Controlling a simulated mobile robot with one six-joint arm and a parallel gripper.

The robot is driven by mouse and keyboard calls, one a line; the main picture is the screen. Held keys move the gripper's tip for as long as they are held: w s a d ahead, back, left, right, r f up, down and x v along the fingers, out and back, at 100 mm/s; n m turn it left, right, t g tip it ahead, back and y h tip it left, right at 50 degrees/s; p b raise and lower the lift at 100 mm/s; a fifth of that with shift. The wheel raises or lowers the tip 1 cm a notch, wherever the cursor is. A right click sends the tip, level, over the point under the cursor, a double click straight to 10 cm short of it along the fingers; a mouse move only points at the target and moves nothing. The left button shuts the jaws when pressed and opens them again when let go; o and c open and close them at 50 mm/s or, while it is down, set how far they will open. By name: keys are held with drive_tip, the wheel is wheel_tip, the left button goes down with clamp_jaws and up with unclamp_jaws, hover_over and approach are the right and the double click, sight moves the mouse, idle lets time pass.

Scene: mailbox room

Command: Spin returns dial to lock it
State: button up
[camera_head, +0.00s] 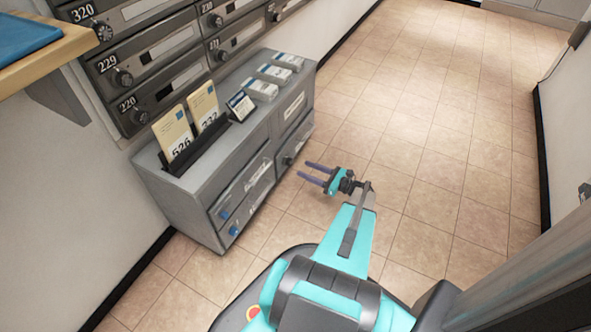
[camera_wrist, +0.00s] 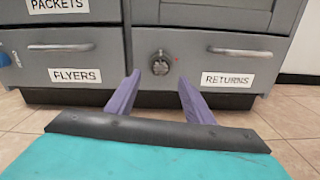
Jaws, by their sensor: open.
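The returns dial (camera_wrist: 159,63) is a dark round knob on the grey drawer front, just left of the white RETURNS label (camera_wrist: 227,79) in the wrist view. The dial also shows small on the cabinet's front in the head view (camera_head: 288,161). My gripper (camera_wrist: 158,80) is open and empty, its two purple fingers pointing at the drawer front with the dial between their tips in the picture. In the head view my gripper (camera_head: 304,171) is close in front of the cabinet, at about the dial's height. I cannot tell whether the fingertips reach the dial.
The grey cabinet (camera_head: 160,196) carries a card holder (camera_head: 200,146) and small card boxes on top. A FLYERS drawer (camera_wrist: 77,75) is left of the dial, and a PACKETS label (camera_wrist: 72,4) is above it. Numbered mailboxes (camera_head: 150,55) line the wall. Tiled floor (camera_head: 430,130) is clear to the right.

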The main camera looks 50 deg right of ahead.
sight(291, 163)
drive_tip(key=shift+b+x, duration=0.65)
drive_tip(key=shift+x, duration=2.05)
